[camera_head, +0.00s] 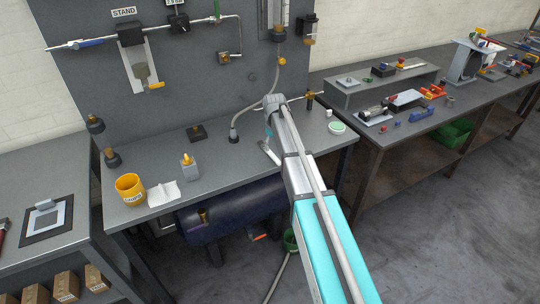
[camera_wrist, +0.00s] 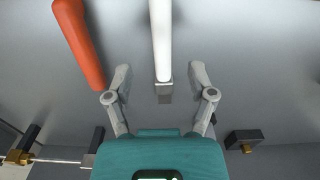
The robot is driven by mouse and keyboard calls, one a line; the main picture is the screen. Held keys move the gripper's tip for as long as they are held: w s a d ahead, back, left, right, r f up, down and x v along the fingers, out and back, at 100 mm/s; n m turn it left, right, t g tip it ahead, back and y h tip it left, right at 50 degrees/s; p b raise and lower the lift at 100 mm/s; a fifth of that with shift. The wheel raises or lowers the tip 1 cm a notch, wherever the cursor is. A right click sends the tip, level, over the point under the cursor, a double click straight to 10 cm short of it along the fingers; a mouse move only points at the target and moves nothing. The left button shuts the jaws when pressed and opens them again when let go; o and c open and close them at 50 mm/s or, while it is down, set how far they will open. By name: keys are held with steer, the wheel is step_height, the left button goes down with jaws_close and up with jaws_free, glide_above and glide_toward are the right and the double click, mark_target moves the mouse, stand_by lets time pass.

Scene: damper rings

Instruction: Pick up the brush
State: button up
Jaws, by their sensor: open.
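My gripper (camera_head: 267,155) hangs over the right part of the middle bench in the head view. In the wrist view its two grey fingers (camera_wrist: 160,78) are spread open. A long white bar (camera_wrist: 161,40) with a small grey end lies in line with the gap between them. A red-orange rounded bar (camera_wrist: 80,44) is to the left of the left finger. I cannot tell whether either bar is the brush, nor whether a finger touches one. I cannot pick out the brush in the head view.
The middle bench holds a yellow mug (camera_head: 130,188), a white cloth (camera_head: 164,195), a grey block with a yellow top (camera_head: 189,168) and a round green-and-white dish (camera_head: 336,128). The right bench holds tools and parts.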

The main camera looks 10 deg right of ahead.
mark_target(274, 155)
steer(key=shift+f, duration=0.15)
steer(key=shift+s+f+b, duration=0.1)
steer(key=shift+f+b, duration=2.4)
steer(key=shift+b, duration=0.1)
jaws_close()
